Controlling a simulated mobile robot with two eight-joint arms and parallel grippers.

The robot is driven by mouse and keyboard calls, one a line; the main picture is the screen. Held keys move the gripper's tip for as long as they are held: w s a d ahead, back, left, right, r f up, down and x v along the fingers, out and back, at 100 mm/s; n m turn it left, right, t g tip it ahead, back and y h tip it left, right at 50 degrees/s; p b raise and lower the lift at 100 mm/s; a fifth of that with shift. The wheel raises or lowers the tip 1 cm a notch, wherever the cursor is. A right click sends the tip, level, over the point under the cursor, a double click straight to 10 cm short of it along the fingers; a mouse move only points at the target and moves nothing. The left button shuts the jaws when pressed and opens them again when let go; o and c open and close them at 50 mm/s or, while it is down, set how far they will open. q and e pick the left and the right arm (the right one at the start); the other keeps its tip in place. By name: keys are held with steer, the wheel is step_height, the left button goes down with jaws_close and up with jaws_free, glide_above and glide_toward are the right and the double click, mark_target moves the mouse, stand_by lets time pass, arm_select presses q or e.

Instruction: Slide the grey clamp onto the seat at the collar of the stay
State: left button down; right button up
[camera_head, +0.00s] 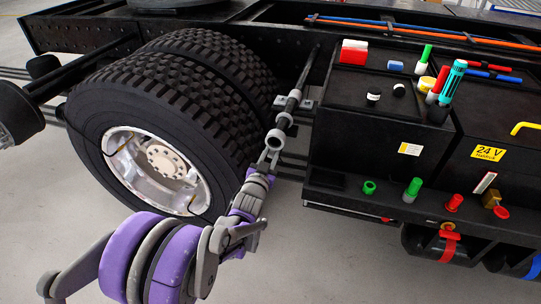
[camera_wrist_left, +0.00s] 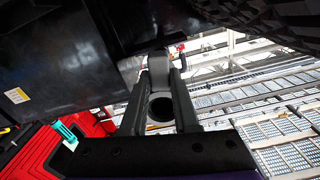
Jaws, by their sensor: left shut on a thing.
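The grey clamp (camera_head: 275,140) shows as a ring with a dark round opening. My left gripper (camera_head: 268,160) is shut on it, with the clamp at its fingertips. In the left wrist view the clamp (camera_wrist_left: 158,68) sits between the two fingers of the gripper (camera_wrist_left: 160,88), and a dark round opening shows below it. The stay (camera_head: 306,70) is a dark slanted rod beside the tyre. Its grey collar (camera_head: 294,100) is just above the clamp. The clamp lies close below the stay's lower end; whether they touch, I cannot tell. My right gripper is not in view.
A large twin tyre (camera_head: 130,125) stands close left of the gripper. A black box (camera_head: 350,135) with small coloured items on top is to the right. A black step (camera_head: 340,190) with several coloured parts juts out below it. Open grey floor (camera_head: 300,265) lies below.

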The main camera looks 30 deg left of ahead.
arm_select(q)
steer(key=x, duration=0.8)
steer(key=shift+w, duration=0.3)
stand_by(1.8)
stand_by(0.3)
steer(key=c, duration=0.6)
jaws_free()
steer(key=v, duration=1)
steer(key=shift+s, duration=0.45)
